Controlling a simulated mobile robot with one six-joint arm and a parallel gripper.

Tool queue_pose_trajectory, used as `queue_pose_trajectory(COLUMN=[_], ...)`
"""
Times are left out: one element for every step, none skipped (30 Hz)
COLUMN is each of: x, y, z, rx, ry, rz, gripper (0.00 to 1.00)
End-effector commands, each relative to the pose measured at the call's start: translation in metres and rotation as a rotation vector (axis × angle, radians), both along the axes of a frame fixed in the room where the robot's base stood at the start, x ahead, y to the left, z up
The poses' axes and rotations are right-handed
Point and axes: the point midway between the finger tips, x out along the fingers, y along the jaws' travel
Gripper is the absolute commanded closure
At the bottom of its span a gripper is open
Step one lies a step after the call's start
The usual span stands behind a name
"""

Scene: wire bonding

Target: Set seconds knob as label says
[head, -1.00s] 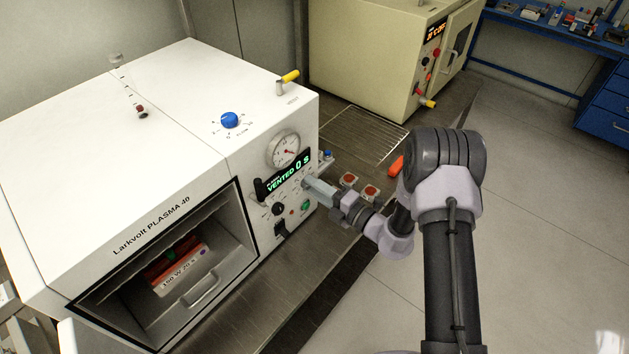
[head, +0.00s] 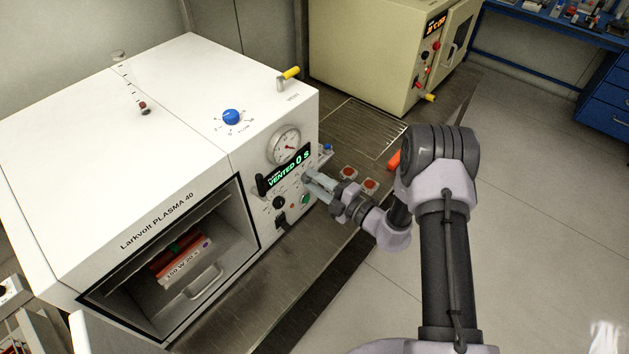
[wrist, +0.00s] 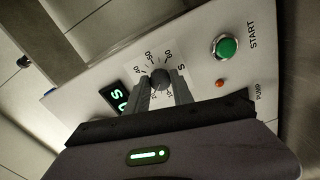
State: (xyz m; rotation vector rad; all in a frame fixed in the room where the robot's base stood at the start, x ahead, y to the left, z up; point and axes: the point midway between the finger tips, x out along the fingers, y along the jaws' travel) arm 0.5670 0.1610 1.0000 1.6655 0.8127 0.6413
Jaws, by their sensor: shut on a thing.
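My gripper (wrist: 160,92) is shut on the seconds knob (wrist: 160,77), a dark round knob on the front panel of the white plasma machine. The fingers sit on either side of the knob, with dial marks around it. In the head view my gripper (head: 311,183) meets the panel just below the green display (head: 288,168), which reads VENTED 0 S; there the knob is hidden. A label (head: 187,263) reading 150 W 20 s is on a red-and-white item inside the open chamber.
A green START button (wrist: 226,46) and a small orange-red PUMP light (wrist: 221,83) lie right of the knob. Another dark knob (head: 279,202) sits left. A blue knob (head: 231,117) and yellow-handled valve (head: 290,74) are on top. A cream oven (head: 365,50) stands behind.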

Motion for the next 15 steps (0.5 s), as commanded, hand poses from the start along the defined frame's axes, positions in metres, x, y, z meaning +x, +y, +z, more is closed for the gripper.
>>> queue_pose_trajectory(x=[-0.0006,-0.0006,-0.0006,-0.0006,-0.0006,-0.0006,-0.0005,-0.0004,-0.0004,-0.0004,-0.0003,-0.0003,-0.0003,-0.0002,-0.0005], y=[0.0001,0.0001,0.0001,0.0001,0.0001,0.0001,0.0000,0.0000,0.0000,0.0000,0.0000,0.0001,0.0001,0.0000,-0.0005], z=[-0.0009,-0.0009,-0.0008,-0.0008,-0.0008,-0.0007,-0.0006,-0.0005,-0.0004,-0.0004,-0.0003,-0.0003,-0.0002,-0.0003,-0.0002], rx=[-0.001,-0.002,-0.002,-0.002,-0.002,-0.002,-0.001,-0.001,-0.001,-0.001,-0.001,-0.001,-0.001,-0.001,-0.001], ry=[0.002,0.001,0.001,0.001,0.001,0.001,0.001,0.001,0.001,0.001,0.000,0.000,0.000,0.000,0.000], rz=[0.000,0.000,0.000,0.000,0.000,0.000,0.000,0.000,0.000,0.000,0.000,0.000,0.000,0.000,0.000], gripper=[1.00,1.00,0.70,0.64,0.58,0.50,0.50,0.50,0.50,0.50,0.50,0.50,0.50,0.50,0.50])
